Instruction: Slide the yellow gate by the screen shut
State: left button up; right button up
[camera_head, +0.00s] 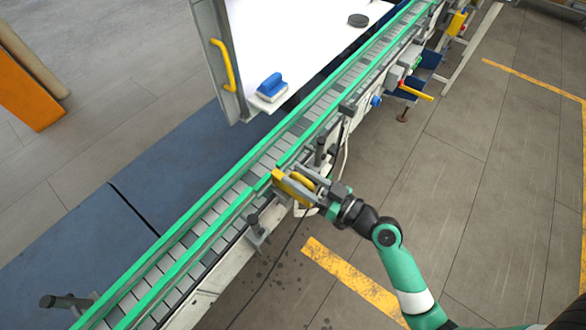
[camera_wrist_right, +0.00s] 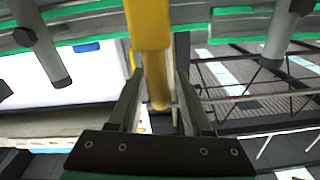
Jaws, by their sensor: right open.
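A yellow piece, which I take to be the gate (camera_head: 290,188), sits at the near green rail of the conveyor, below the white screen (camera_head: 290,40). My right gripper (camera_head: 306,181) is at this piece. In the right wrist view the yellow gate (camera_wrist_right: 150,28) comes down from the top as a block with a rounded bar. The bar lies between the two open fingers of my right gripper (camera_wrist_right: 159,80). I cannot tell whether either finger touches it. My left gripper is not in view.
The grey slatted conveyor (camera_head: 208,226) with green rails runs diagonally. A yellow handle (camera_head: 222,66) is on the screen's frame. A blue-and-white eraser (camera_head: 271,87) and a dark round disc (camera_head: 358,20) are by the screen. Grey posts stand along the conveyor's near side.

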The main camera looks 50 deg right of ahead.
jog(key=shift+w+a, duration=0.1)
jog(key=shift+w, duration=0.8)
grip_shut()
dwell(0.8)
